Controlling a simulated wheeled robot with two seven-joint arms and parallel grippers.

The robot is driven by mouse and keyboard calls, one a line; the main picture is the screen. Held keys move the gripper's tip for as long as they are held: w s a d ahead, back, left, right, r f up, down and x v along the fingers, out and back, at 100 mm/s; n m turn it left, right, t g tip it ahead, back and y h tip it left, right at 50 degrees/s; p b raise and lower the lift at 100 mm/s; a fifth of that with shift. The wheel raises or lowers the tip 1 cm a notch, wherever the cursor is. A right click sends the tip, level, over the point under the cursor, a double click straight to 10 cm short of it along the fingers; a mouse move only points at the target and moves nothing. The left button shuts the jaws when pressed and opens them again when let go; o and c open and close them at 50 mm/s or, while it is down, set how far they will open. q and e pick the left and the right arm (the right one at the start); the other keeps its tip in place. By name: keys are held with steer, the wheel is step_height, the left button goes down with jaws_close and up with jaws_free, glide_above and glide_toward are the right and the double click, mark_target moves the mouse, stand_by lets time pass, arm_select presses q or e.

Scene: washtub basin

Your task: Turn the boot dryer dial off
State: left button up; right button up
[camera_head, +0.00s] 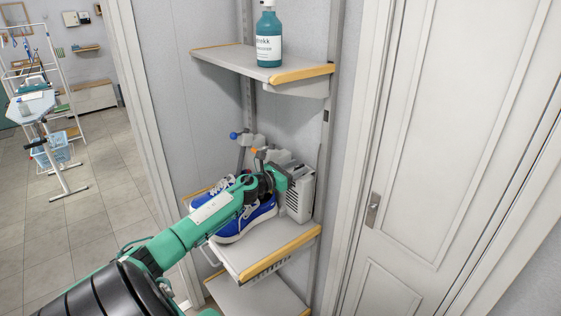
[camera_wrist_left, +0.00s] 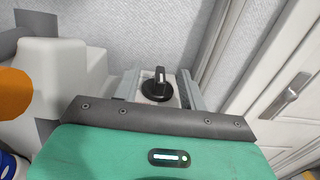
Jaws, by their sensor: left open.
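The boot dryer (camera_head: 300,203) is a light grey box with slots on its side, on the middle shelf. Its dial (camera_wrist_left: 158,88) is a black round knob with an upright grip bar and a pale mark on top, seen in the left wrist view. In the head view the dial is not clearly seen. My left gripper (camera_head: 285,174) is at the top of the dryer, close to the dial side.
Blue shoes (camera_head: 250,220) stand on the middle shelf (camera_head: 262,250) under my left arm. Dryer posts with blue and orange ends rise behind them. An upper shelf (camera_head: 262,66) holds a teal bottle (camera_head: 268,38). A white door (camera_head: 440,150) stands to the right.

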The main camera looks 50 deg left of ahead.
arm_select(q)
steer(key=s+a+b, duration=0.1)
steer(key=s+b, duration=0.3)
steer(key=s, duration=0.9)
steer(key=shift+s+a, duration=0.15)
steer(key=shift+a, duration=0.05)
stand_by(0.4)
